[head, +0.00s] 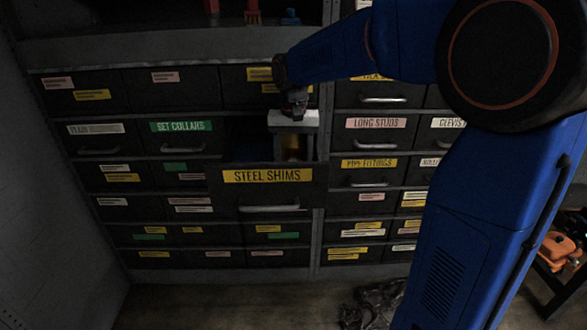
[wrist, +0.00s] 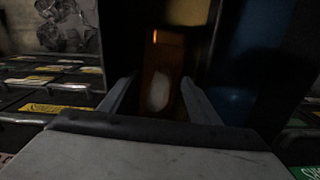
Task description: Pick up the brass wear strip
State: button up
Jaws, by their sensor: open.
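My gripper (head: 293,153) points down into the pulled-out drawer labelled STEEL SHIMS (head: 225,190) in the head view. Its two fingers are apart. In the wrist view, a dark orange-brown strip-like thing with a pale glare spot (wrist: 161,72) shows between the fingers of my gripper (wrist: 158,92); it looks like the brass wear strip. A dull yellow-brown patch also shows between the fingers in the head view (head: 293,148). I cannot tell whether either finger touches it. The drawer's front wall hides its lower part.
A yellowish block-like thing (wrist: 187,12) lies beyond the strip, and a dark blue surface (wrist: 238,70) is beside it. Closed labelled drawers with handles, such as SET COLLARS (head: 181,126), surround the open one. A crumpled dark heap (head: 372,303) lies on the floor.

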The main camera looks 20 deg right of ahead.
jog(key=shift+f, duration=0.15)
grip_shut()
